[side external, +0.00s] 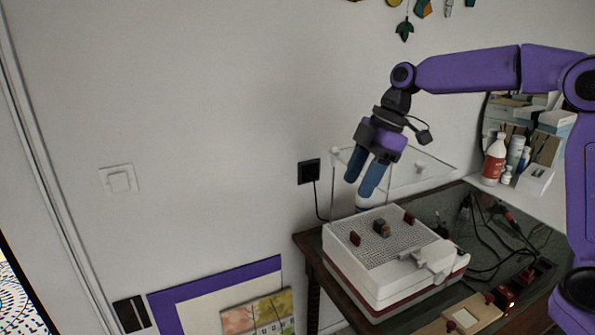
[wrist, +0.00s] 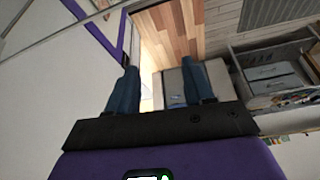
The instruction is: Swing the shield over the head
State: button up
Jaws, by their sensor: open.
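A clear shield (side external: 395,178) with thin pale edges stands up behind a white and dark red machine (side external: 350,275). A pale round knob (side external: 420,167) shows on the shield. I cannot tell for sure which part is the head. My gripper (side external: 360,186) points down above the back left of the machine, near the shield's left part. Its blue fingers are apart with nothing between them; they also show in the wrist view (wrist: 160,66). I cannot tell whether they touch the shield.
Dark cables (side external: 490,245) lie on the table to the right. Bottles (side external: 494,158) and boxes stand behind at right. The wall is close on the left.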

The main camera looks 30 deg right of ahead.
jog(key=w+a+m+t+h, duration=0.1)
jog(key=w+a+m+t, duration=0.1)
jog(key=w+a+m, duration=0.4)
jog(key=shift+w+a+m, duration=0.4)
jog(key=shift+w+a, duration=0.3)
jog(key=shift+a, duration=1.35)
jog(key=s+d+f+n+h, duration=0.1)
jog(key=s+d+f, duration=0.2)
jog(key=s, duration=1)
jog(key=s+d+f+n+g+h, duration=0.1)
jog(key=s+d+f, duration=0.2)
jog(key=s+d, duration=0.7)
jog(key=s+d+f+n+g+h, duration=0.1)
jog(key=s+d+f, duration=0.2)
jog(key=s+d, duration=0.4)
jog(key=s, duration=0.9)
jog(key=shift+s+f, duration=0.35)
jog(key=shift+f, duration=0.05)
